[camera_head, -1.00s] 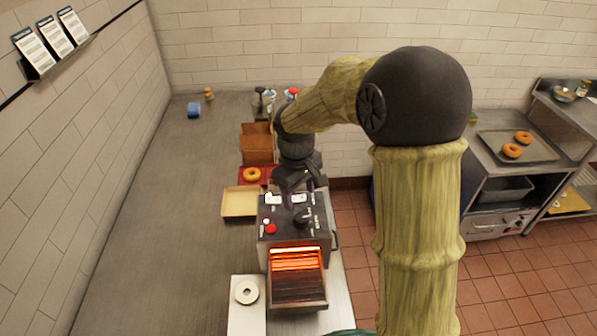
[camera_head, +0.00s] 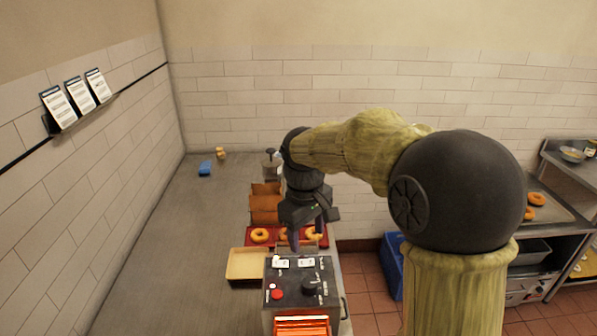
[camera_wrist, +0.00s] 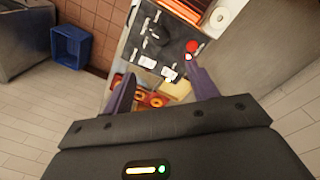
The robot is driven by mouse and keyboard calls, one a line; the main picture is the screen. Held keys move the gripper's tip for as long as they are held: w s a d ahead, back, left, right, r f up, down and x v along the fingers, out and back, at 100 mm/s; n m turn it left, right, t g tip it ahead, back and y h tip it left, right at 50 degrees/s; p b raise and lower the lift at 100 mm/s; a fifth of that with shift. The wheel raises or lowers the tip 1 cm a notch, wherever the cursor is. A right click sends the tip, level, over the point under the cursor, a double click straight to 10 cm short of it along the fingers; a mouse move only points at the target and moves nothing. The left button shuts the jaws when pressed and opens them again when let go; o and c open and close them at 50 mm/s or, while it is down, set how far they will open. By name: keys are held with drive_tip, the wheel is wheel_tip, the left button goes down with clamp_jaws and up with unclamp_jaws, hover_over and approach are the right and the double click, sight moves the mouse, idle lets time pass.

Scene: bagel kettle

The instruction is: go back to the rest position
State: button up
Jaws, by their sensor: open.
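My gripper (camera_head: 307,240) is open and empty, pointing down above the far end of the toaster (camera_head: 298,277). In the wrist view my gripper (camera_wrist: 158,75) shows its two purple fingers spread apart with nothing between them. The toaster, with its red knob (camera_wrist: 192,46), lies below and beyond the fingers. Bagels (camera_head: 260,235) sit on a red tray (camera_head: 275,244) behind the toaster; my gripper partly hides them. The arm is bent over, clear of the counter.
An open cardboard box (camera_head: 265,208) and a shallow tan tray (camera_head: 247,265) stand near the toaster. A blue bin (camera_head: 391,266) is on the floor at right. The left part of the counter (camera_head: 165,240) is mostly clear.

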drive_tip(key=s+d+f+m+t, duration=0.2)
drive_tip(key=s+d+f+m, duration=0.6)
drive_tip(key=s, duration=0.6)
drive_tip(key=d+f, duration=0.2)
drive_tip(key=d, duration=0.1)
drive_tip(key=shift+s+d+f+y, duration=0.15)
drive_tip(key=shift+s+f+y, duration=0.05)
drive_tip(key=shift+f+y, duration=0.1)
